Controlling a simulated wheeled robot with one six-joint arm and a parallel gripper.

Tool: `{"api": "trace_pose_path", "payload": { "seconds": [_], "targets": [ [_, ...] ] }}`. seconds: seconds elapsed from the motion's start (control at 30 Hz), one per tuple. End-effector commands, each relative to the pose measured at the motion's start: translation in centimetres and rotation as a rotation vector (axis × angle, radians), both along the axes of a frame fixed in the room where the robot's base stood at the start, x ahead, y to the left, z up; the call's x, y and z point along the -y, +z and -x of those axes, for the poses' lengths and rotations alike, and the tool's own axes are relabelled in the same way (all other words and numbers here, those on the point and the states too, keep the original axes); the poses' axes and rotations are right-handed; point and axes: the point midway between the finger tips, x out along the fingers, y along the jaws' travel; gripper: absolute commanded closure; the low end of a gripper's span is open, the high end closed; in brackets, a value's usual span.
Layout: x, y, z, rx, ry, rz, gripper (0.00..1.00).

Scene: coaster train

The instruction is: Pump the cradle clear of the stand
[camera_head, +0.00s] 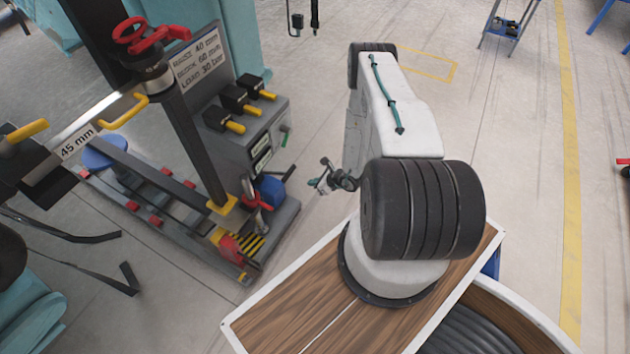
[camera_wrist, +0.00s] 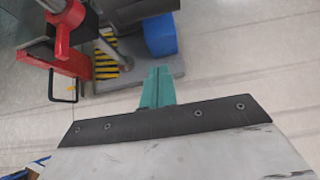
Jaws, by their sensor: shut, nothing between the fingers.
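A lifting rig with a dark upright mast (camera_head: 190,135) stands at left in the head view. Which part is the cradle and which the stand, I cannot tell for certain. A grey console (camera_head: 262,140) behind the mast has several black levers with yellow grips (camera_head: 236,127). My gripper (camera_head: 325,178) is right of the rig, apart from it. In the wrist view my green fingers (camera_wrist: 157,85) are shut and empty, pointing toward the rig's base.
A red lever part (camera_head: 232,248) and yellow-black striped plate (camera_head: 255,245) sit on the rig's base; the striped plate also shows in the wrist view (camera_wrist: 108,62), near a blue block (camera_wrist: 160,35). Floor between is clear.

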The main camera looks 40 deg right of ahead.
Motion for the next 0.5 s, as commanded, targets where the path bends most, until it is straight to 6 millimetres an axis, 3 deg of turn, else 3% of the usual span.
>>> {"api": "trace_pose_path", "payload": {
  "seconds": [0.27,0.5],
  "targets": [
    [-1.8,-4.0,-4.3,0.001,0.006,0.001,1.00],
    [-2.5,-1.8,-6.8,0.001,0.003,0.001,1.00]
  ]
}}
